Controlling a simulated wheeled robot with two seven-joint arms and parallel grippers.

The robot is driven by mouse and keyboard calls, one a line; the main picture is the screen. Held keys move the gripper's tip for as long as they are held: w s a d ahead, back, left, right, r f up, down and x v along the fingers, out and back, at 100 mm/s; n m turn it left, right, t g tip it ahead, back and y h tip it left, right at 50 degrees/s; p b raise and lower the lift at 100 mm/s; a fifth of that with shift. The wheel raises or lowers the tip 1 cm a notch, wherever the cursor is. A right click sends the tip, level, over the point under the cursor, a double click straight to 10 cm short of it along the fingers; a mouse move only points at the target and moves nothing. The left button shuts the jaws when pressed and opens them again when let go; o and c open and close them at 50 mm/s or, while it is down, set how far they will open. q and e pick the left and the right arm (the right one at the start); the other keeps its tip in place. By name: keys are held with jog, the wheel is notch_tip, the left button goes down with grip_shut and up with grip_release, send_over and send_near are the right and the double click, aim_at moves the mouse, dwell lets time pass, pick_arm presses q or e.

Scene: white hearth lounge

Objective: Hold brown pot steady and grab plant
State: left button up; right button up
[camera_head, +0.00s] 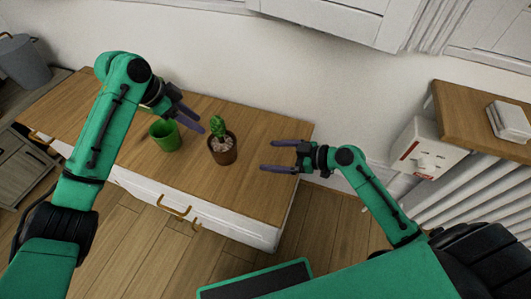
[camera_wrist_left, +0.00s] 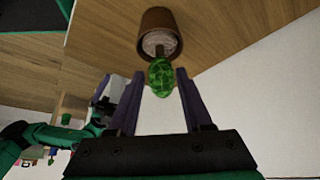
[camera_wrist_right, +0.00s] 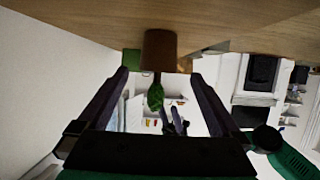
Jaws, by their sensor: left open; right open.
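The brown pot (camera_head: 223,155) stands upright on the wooden cabinet top, with a green cactus-like plant (camera_head: 217,127) in it above pale pebbles. My left gripper (camera_head: 190,116) is open and empty, to the left of the plant. In the left wrist view the plant (camera_wrist_left: 160,76) lies in line with the open fingers, below the pot (camera_wrist_left: 158,30). My right gripper (camera_head: 272,155) is open and empty, to the right of the pot and apart from it. The right wrist view shows the pot (camera_wrist_right: 158,50) and plant (camera_wrist_right: 155,97) ahead between its fingers.
An empty-looking green pot (camera_head: 165,135) stands left of the brown pot on the cabinet top (camera_head: 130,150). A white wall is behind. A wooden shelf and white box (camera_head: 425,150) are at the right. The cabinet top's front right is clear.

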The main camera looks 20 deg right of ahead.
jog(key=x, duration=1.4)
jog(key=shift+a+f, duration=0.1)
jog(key=shift+f, duration=0.1)
pick_arm(q)
jog(key=shift+o, duration=0.3)
pick_arm(e)
jog(key=c, duration=1)
pick_arm(q)
jog(key=o, duration=0.5)
jog(key=shift+o, duration=0.2)
jog(key=n+t+y, duration=0.3)
jog(key=n, duration=1.1)
send_near(218, 127)
jog(key=shift+w+a, duration=0.15)
jog(key=shift+w, duration=0.3)
jog(key=x, duration=1.2)
jog(key=shift+w+a, duration=0.1)
jog(key=shift+a, duration=0.05)
jog(key=shift+c, duration=0.3)
